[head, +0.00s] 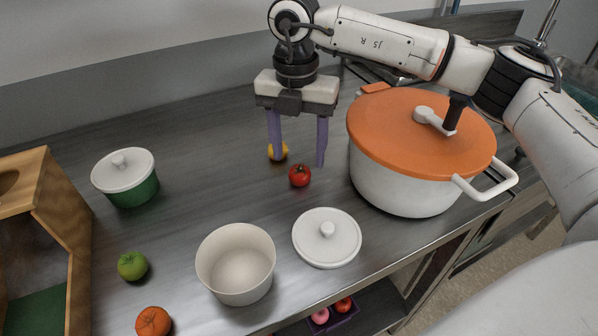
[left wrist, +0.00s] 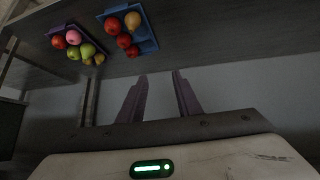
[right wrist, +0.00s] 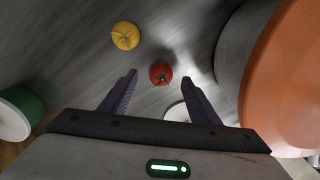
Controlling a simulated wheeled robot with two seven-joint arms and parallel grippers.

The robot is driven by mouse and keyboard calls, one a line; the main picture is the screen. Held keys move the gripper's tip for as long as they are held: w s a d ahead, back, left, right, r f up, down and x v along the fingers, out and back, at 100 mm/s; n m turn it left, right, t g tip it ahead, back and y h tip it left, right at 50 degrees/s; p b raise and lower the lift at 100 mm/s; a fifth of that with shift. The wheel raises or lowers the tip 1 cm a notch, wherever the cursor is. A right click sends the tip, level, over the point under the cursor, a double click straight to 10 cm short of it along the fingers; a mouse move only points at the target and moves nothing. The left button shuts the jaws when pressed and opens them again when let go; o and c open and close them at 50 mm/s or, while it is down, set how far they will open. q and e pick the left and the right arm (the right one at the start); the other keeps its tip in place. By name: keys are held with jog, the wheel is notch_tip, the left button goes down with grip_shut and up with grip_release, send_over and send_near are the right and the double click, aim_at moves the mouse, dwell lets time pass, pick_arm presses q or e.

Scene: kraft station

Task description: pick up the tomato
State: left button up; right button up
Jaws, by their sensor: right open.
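A small red tomato (head: 300,175) with a green stem sits on the grey counter (head: 215,165), left of the big pot. My right gripper (head: 298,162) points down above the counter by the tomato, with its two purple fingers apart and nothing between them. In the right wrist view the tomato (right wrist: 161,72) lies ahead of the open fingertips (right wrist: 160,80), roughly centred between them. My left gripper is not in the head view; in the left wrist view its fingers (left wrist: 160,82) are apart and empty, facing shelf trays.
A yellow fruit (head: 278,152) lies just behind the tomato. An orange-lidded pot (head: 400,180) stands close on the right.

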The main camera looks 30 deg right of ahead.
aim_at(300, 168)
jog(key=f, duration=0.3)
jog(key=shift+s+f+p, duration=0.2)
jog(key=shift+f+p, duration=0.1)
jog(key=shift+f, duration=0.4)
pick_arm(q)
jog(key=shift+w+r, duration=0.65)
jog(key=shift+r, duration=0.15)
pick_arm(e)
jog(key=shift+c, duration=0.4)
jog(key=c, duration=1.1)
pick_arm(q)
jog(key=shift+s+f, duration=0.15)
jog(key=shift+s, duration=0.1)
pick_arm(e)
jog(key=shift+o, duration=0.2)
jog(key=shift+r, duration=0.1)
